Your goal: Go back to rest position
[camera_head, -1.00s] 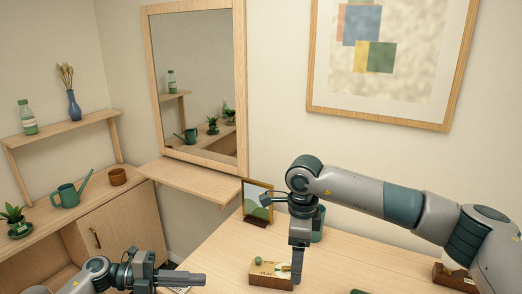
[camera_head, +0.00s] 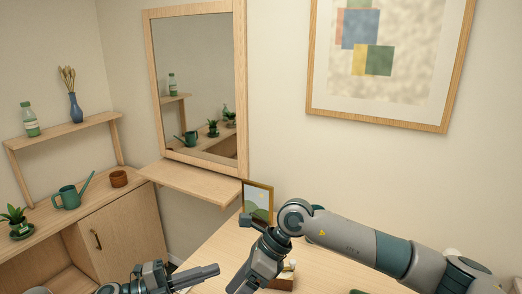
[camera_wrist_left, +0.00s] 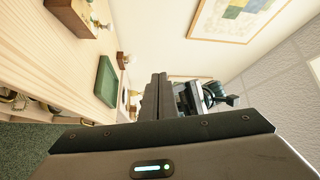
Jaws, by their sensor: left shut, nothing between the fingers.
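My left gripper (camera_head: 205,275) is at the bottom of the head view, its fingers together, pointing right. In the left wrist view its shut fingers (camera_wrist_left: 158,95) stand in the middle with nothing between them. My right arm comes in from the right of the head view. Its gripper (camera_head: 250,281) tilts down and left over the desk, close to the right of the left gripper. Its fingertips are at or beyond the bottom edge, so I cannot tell whether it is open.
The wooden desk (camera_head: 215,250) lies below both grippers. A small wooden block (camera_head: 283,281) is partly hidden behind my right gripper. A picture frame (camera_head: 257,202) stands at the desk's back. A green tray (camera_wrist_left: 106,82) shows in the left wrist view. A mirror shelf (camera_head: 192,184) juts out behind.

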